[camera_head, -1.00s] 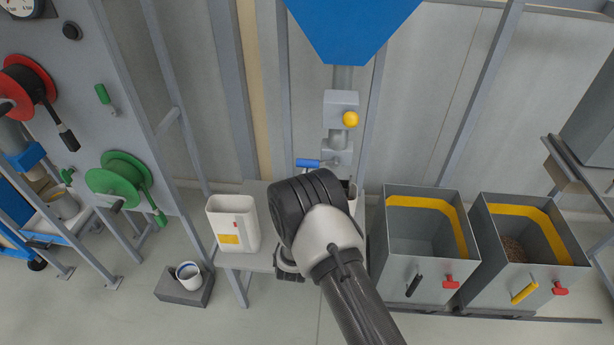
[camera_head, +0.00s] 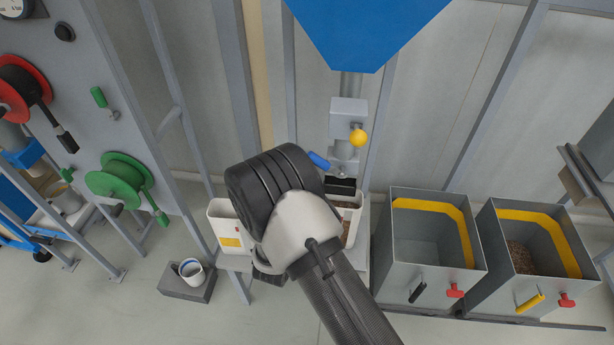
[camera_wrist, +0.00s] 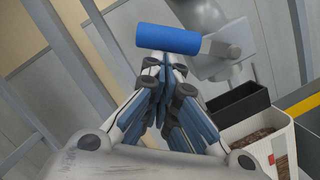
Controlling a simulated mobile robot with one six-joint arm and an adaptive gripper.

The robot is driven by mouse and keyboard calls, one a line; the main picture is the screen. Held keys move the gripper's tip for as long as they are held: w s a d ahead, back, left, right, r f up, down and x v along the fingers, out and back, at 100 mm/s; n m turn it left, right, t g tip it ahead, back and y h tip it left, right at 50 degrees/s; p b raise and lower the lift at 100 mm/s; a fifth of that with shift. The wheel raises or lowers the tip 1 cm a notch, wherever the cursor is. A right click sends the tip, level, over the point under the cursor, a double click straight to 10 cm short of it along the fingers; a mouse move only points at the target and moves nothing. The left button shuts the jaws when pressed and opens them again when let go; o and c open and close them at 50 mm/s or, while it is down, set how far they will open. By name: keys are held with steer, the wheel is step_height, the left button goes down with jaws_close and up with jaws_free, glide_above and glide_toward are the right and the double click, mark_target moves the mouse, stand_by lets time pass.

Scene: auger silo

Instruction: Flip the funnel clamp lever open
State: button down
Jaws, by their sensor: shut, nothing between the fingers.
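The funnel clamp lever has a blue cylindrical handle (camera_head: 318,160) on the grey clamp (camera_head: 343,152) of the pipe below the blue hopper. My wrist partly hides it in the head view. In the wrist view, the blue handle (camera_wrist: 168,39) lies nearly level, joined at its right end to a grey arm. My gripper (camera_wrist: 164,66) is shut and empty, with its fingertips just below the handle in the picture; I cannot tell whether they touch it. In the head view the fingers are hidden behind my wrist.
A white bin of brown grain (camera_wrist: 255,140) stands under the pipe, with a black part (camera_wrist: 240,103) above it. A yellow knob (camera_head: 358,138) sits higher on the pipe. Another white bin (camera_head: 226,232) is left; two grey hoppers (camera_head: 405,270) stand right.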

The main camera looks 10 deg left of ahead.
steer(key=shift+d+r+m+g+h, duration=0.2)
steer(key=shift+d+r+m, duration=0.15)
steer(key=shift+r+m, duration=0.5)
steer(key=shift+d+r+m+g+h, duration=0.2)
steer(key=shift+d+r+m, duration=0.3)
steer(key=shift+m, duration=0.6)
steer(key=shift+d+r+m+g+h, duration=0.2)
steer(key=shift+r+m, duration=0.65)
steer(key=shift+m, duration=0.1)
steer(key=shift+r, duration=0.1)
glide_toward(317, 159)
steer(key=a, duration=0.1)
steer(key=s+a, duration=0.1)
steer(key=a+f, duration=0.1)
steer(key=a, duration=0.1)
steer(key=shift+s+f+b, duration=0.1)
steer(key=shift+s+b, duration=0.2)
